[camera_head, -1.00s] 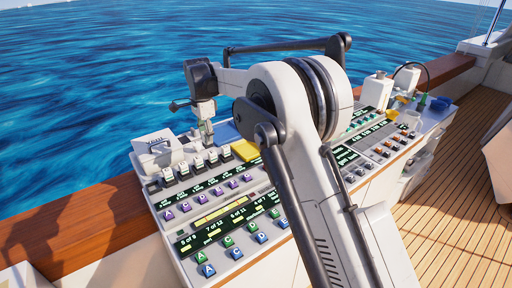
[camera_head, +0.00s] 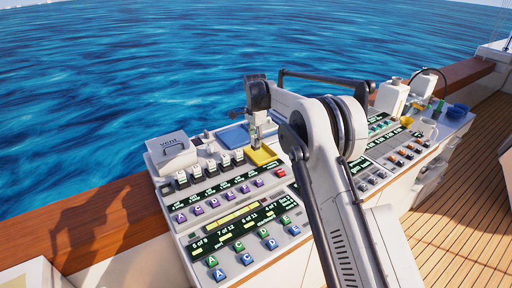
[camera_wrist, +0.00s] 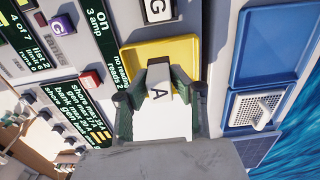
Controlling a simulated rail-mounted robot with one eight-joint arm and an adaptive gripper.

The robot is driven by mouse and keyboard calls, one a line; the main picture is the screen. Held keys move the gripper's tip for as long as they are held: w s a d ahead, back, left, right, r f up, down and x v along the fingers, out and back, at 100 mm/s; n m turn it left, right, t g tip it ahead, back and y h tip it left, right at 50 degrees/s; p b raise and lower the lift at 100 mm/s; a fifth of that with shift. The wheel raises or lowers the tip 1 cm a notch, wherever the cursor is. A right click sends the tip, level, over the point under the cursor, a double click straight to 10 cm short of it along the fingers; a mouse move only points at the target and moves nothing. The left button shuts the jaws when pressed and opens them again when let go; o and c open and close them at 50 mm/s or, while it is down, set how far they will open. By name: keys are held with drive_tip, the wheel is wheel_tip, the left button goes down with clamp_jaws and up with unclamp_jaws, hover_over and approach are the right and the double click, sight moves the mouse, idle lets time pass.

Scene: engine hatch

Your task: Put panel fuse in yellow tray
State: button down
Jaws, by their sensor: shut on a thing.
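My gripper (camera_wrist: 160,76) is shut on a white block lettered A, the panel fuse (camera_wrist: 159,94). The yellow tray (camera_wrist: 188,48) lies beneath it in the wrist view, with bare yellow around the fingertips. In the head view my gripper (camera_head: 256,139) points down over the yellow tray (camera_head: 264,156), right of the row of white switch-like fuses (camera_head: 211,168). Whether the held fuse touches the tray floor cannot be told. The fingers hide part of the fuse and of the tray's near side.
A blue tray (camera_head: 235,137) lies behind the yellow one. A grey-white vent box (camera_head: 171,151) stands at the left. White bottles (camera_head: 391,96) stand farther right.

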drive_tip(key=shift+d+f+p, duration=0.1)
drive_tip(key=shift+f+p, duration=0.35)
drive_tip(key=shift+f, duration=1.65)
drive_tip(key=shift+w+f, duration=0.1)
drive_tip(key=shift+f, duration=0.15)
drive_tip(key=c, duration=1.5)
unclamp_jaws()
drive_tip(key=shift+r, duration=0.25)
